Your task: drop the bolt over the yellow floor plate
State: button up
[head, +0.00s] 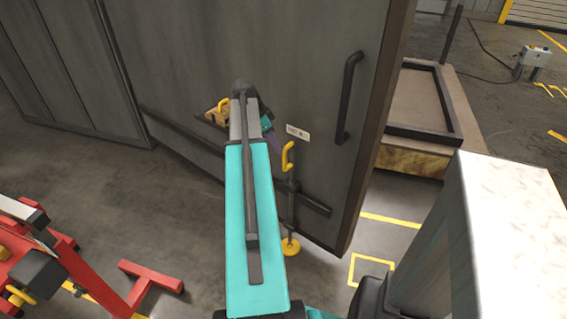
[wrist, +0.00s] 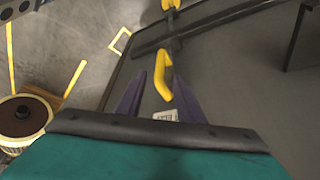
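The bolt is a dark upright rod on the grey door, with a yellow bent handle (head: 288,156) at its top. The yellow floor plate (head: 291,247) is a round disc on the floor at the rod's lower end; whether the rod touches it I cannot tell. My gripper (head: 273,138) is mostly hidden behind my teal arm. In the wrist view its purple fingers (wrist: 160,75) are spread apart. The yellow handle (wrist: 165,83) shows between them, not visibly clamped. A yellow piece at the top edge there is partly cut off.
The grey door (head: 300,60) has a black pull handle (head: 350,97) and a horizontal bar. A red stand (head: 75,265) is at lower left. A pale block (head: 480,240) fills the lower right. A pallet-like platform (head: 430,115) lies beyond the door edge. A yellow square is marked on the floor.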

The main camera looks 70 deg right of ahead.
aim_at(285, 167)
jog(key=shift+p+x, duration=0.45)
jog(key=shift+x, duration=4.95)
jog(key=shift+s, duration=0.1)
grip_shut()
